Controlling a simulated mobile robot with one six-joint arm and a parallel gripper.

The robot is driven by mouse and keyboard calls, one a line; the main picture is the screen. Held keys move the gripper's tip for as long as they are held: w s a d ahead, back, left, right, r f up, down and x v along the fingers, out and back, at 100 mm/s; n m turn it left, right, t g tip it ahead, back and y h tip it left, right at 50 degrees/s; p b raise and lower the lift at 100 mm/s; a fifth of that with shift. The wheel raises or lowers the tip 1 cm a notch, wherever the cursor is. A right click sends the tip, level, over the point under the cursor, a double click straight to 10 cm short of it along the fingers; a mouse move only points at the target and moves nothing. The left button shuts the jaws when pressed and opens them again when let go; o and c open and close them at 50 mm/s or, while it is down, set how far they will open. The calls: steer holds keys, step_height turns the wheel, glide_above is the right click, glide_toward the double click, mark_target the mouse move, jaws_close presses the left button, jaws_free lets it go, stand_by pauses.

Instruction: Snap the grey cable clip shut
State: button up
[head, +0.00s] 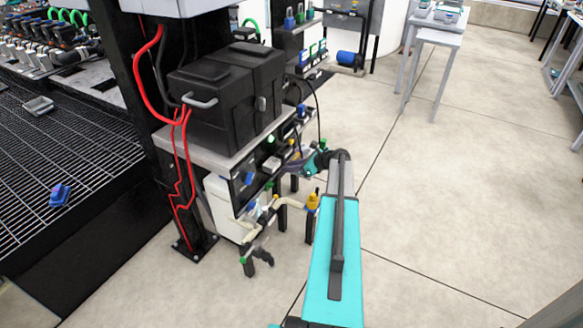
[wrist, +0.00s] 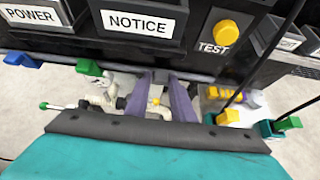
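I cannot make out the grey cable clip for certain in either view. A small pale grey piece (head: 271,164) sits on the front of the black panel (head: 245,180) in the head view, but it is too small to identify. My gripper (head: 296,169) is in front of the panel's right part, fingers pointing at it. In the wrist view, two purple-grey fingers of my gripper (wrist: 166,92) stand apart with a gap between them. I see nothing held there. Pale pipework and a small yellow knob show beyond and below the gap.
The wrist view shows a NOTICE label (wrist: 139,23), a POWER label (wrist: 31,16), and a yellow TEST button (wrist: 226,32). Black cables hang at right. A yellow-handled valve (wrist: 228,117) and several coloured handles are close to the fingers. Open floor (head: 450,180) lies right of my arm.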

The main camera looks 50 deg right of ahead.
steer(key=shift+o, duration=1.4)
steer(key=v, duration=1.3)
steer(key=shift+s+r, duration=0.2)
steer(key=shift+s, duration=0.15)
steer(key=shift+d, duration=0.1)
